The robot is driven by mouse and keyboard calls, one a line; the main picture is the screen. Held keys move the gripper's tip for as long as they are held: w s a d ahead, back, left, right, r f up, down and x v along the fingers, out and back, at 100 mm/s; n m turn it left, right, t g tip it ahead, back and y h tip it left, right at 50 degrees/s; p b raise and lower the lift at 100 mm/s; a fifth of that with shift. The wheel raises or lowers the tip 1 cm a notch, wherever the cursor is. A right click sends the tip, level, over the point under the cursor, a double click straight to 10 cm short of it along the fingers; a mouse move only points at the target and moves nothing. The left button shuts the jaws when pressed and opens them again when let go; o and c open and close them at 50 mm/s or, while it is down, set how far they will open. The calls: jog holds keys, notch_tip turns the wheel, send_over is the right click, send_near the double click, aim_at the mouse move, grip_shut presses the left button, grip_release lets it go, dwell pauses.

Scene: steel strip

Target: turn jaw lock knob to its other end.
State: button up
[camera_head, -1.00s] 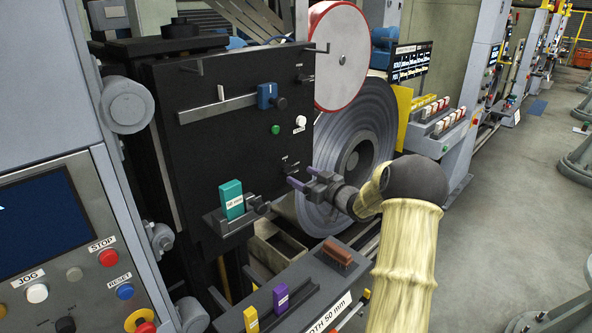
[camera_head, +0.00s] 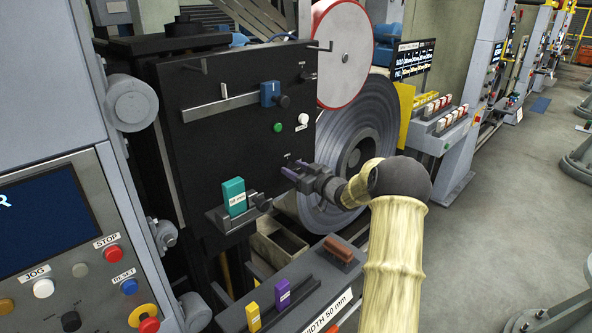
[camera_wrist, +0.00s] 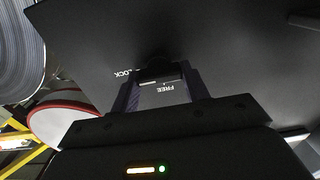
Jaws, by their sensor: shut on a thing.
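The jaw lock knob (camera_wrist: 158,70) is a small dark knob on the black panel (camera_head: 220,140). In the wrist view it sits between my fingertips, with the labels LOCK to its left and FREE just below it. My gripper (camera_head: 290,170) is at the lower right of the panel in the head view, shut on the knob; both fingers also show in the wrist view (camera_wrist: 160,82). In the head view my fingers mostly hide the knob. Its exact pointing direction is hard to tell.
A teal block (camera_head: 233,196) sits on a holder left of my gripper. A blue slider (camera_head: 272,95), a green button (camera_head: 278,127) and a white knob (camera_head: 303,120) are above. The steel coil (camera_head: 350,150) stands close behind my wrist. A grey ledge (camera_head: 300,290) lies below.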

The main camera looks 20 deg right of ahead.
jog(key=shift+s+d+f, duration=0.1)
jog(key=shift+d+f, duration=0.05)
jog(key=shift+d, duration=0.1)
jog(key=shift+f+n+b, duration=0.1)
jog(key=shift+n+b, duration=0.2)
jog(key=shift+b, duration=0.3)
jog(key=n+b, duration=0.5)
jog(key=b, duration=0.1)
jog(key=n+b, duration=1.2)
jog(key=b, duration=0.1)
jog(key=shift+a+f, duration=0.25)
jog(key=shift+f, duration=0.05)
jog(key=o, duration=0.9)
jog(key=shift+s+r, duration=0.1)
jog(key=shift+o, duration=0.4)
jog(key=shift+r, duration=0.1)
